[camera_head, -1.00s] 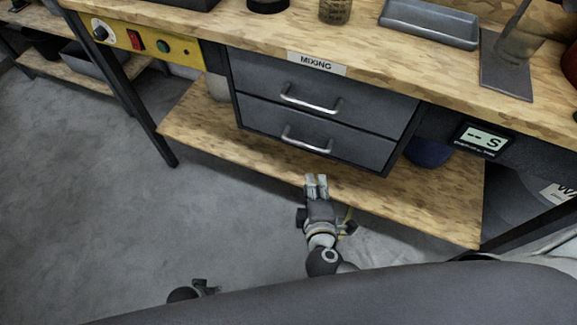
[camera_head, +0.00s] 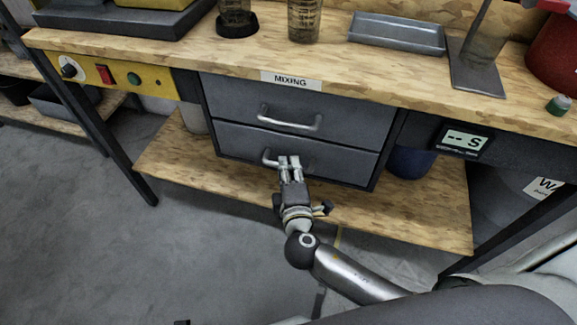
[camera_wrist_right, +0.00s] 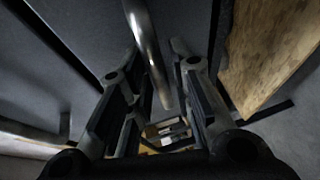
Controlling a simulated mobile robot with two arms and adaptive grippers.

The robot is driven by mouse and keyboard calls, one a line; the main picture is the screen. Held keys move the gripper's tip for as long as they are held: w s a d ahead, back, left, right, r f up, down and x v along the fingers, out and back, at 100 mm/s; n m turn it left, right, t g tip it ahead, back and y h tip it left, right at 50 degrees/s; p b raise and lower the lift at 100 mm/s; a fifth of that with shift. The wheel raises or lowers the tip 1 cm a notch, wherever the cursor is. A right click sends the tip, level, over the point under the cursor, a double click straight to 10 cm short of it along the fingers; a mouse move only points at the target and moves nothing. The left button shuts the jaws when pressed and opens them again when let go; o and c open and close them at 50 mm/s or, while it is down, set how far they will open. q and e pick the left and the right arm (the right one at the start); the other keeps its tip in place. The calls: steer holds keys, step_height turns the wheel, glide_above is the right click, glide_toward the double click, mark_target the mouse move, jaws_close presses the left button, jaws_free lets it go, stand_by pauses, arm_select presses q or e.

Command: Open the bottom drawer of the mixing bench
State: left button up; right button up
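The mixing bench (camera_head: 380,80) has two stacked grey drawers under a MIXING label (camera_head: 290,80). The bottom drawer (camera_head: 345,163) looks shut, its front in line with the top drawer (camera_head: 350,118). Its silver bar handle (camera_head: 267,157) is partly hidden by my right gripper (camera_head: 289,163), which is at the handle's middle. In the right wrist view the bottom handle (camera_wrist_right: 146,45) runs between the parted fingers of the right gripper (camera_wrist_right: 158,95). The fingers are open, with a gap visible beside the bar. My left gripper is not recognisable in the head view.
A wooden lower shelf (camera_head: 400,212) lies below the drawers, with a blue round container (camera_head: 410,162) on it. A bench leg (camera_head: 112,150) stands at left. The top holds a metal tray (camera_head: 396,34) and glass beakers (camera_head: 304,22). Grey floor at left is clear.

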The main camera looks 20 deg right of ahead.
steer(key=shift+w+d+f, duration=0.1)
steer(key=shift+w, duration=0.35)
jaws_close()
steer(key=shift+s, duration=0.1)
